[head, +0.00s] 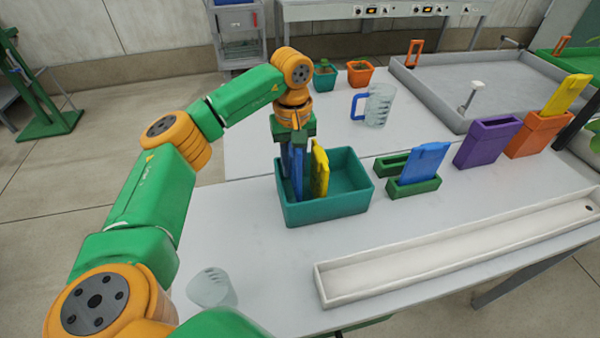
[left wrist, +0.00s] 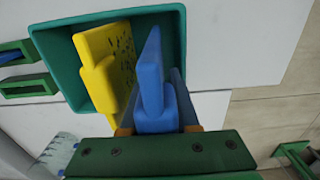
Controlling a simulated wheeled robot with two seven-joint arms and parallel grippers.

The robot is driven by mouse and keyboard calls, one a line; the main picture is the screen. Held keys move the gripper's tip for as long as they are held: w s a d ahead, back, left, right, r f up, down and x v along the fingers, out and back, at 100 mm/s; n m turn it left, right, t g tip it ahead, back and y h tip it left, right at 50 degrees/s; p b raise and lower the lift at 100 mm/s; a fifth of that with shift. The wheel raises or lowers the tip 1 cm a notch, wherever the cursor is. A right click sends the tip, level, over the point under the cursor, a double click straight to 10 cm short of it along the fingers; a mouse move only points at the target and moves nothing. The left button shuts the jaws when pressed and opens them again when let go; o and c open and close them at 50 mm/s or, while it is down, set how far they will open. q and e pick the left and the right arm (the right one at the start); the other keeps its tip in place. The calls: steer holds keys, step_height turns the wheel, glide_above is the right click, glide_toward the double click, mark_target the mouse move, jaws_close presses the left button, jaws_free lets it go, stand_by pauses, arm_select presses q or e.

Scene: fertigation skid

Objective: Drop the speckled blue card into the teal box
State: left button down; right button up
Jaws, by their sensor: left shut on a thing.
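The teal box (head: 325,207) stands on the table in the head view, and its rim shows in the left wrist view (left wrist: 60,60). My left gripper (head: 294,148) points down over the box's left part and is shut on a blue card (head: 298,175). In the left wrist view the blue card (left wrist: 152,85) hangs upright from the gripper (left wrist: 158,128), its lower part inside the box opening. I cannot make out speckles on it. A second blue shape shows close beside it. My right gripper is not in view.
A speckled yellow card (head: 320,168) stands in the box, right of the held card. Green holders (head: 412,187) with another blue card (head: 425,163), a purple holder (head: 487,142) and an orange holder (head: 540,135) stand to the right. A white trough (head: 450,250) lies in front.

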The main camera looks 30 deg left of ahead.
mark_target(295, 173)
arm_select(q)
steer(key=shift+f, duration=0.85)
steer(key=shift+w+f, duration=0.3)
steer(key=shift+f, duration=0.1)
steer(key=shift+s+f, duration=0.15)
steer(key=shift+f+b, duration=0.3)
steer(key=shift+f, duration=0.1)
steer(key=c, duration=0.9)
jaws_free()
steer(key=shift+c, duration=0.2)
